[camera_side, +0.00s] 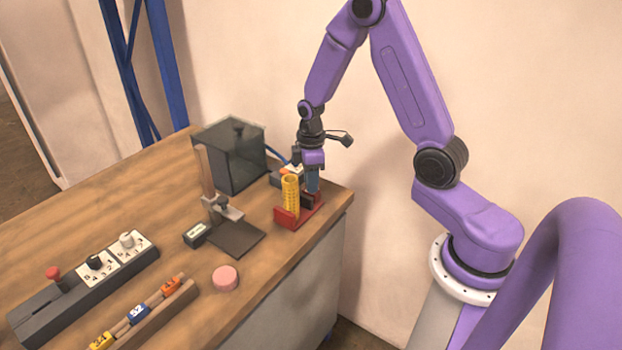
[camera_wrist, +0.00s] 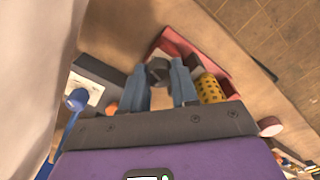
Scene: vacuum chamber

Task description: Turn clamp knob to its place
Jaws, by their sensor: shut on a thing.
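The clamp is a red base (camera_side: 287,219) near the table's right edge, with a yellow perforated cylinder (camera_side: 291,194) standing in it. In the wrist view the red clamp (camera_wrist: 197,45) runs behind my fingers, with the yellow cylinder (camera_wrist: 209,89) to their right. My gripper (camera_side: 312,189) points down at the right side of the clamp, beside the cylinder. In the wrist view a dark faceted clamp knob (camera_wrist: 158,70) sits between the two blue-grey fingertips of my gripper (camera_wrist: 160,78), which are shut on it. The knob's turn angle is not clear, and my fingers hide its sides.
A dark glass chamber (camera_side: 232,160) stands behind, left of my gripper. A small box (camera_side: 283,179) with an orange part and blue cable is close by. A stand with a black plate (camera_side: 236,239), a pink puck (camera_side: 225,278) and a knob panel (camera_side: 85,287) lie farther left.

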